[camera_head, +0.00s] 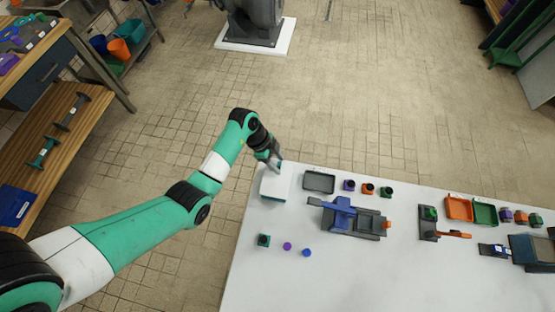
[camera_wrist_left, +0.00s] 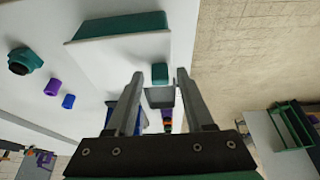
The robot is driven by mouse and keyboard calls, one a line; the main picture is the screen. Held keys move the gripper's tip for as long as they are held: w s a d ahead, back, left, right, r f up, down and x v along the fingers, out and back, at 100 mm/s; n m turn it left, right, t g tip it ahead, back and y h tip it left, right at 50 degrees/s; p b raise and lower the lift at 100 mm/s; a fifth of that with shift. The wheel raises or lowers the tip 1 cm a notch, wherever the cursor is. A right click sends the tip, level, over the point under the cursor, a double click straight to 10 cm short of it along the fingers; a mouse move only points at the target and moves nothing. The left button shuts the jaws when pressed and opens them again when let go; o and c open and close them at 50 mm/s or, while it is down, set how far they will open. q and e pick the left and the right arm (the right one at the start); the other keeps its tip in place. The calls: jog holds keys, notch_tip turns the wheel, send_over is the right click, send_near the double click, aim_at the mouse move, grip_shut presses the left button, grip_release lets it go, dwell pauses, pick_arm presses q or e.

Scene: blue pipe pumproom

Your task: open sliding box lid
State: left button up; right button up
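The box (camera_head: 277,186) is a white block at the table's far left corner in the head view. In the left wrist view its white lid (camera_wrist_left: 105,62) fills the upper middle. A small teal knob (camera_wrist_left: 159,73) stands near one edge of the lid, and a longer teal strip (camera_wrist_left: 122,25) shows at the top. My left gripper (camera_head: 276,163) is at the far end of the box. In the wrist view its fingers (camera_wrist_left: 160,76) are apart, one on each side of the knob, with gaps visible. My right gripper is not in view.
A grey tray (camera_head: 319,181) stands right of the box. A teal cup (camera_head: 263,240), a purple cap (camera_head: 287,246) and a blue cap (camera_head: 307,252) lie in front. The table's near part is clear.

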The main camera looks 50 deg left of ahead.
pick_arm(q)
grip_shut()
dwell(1.2)
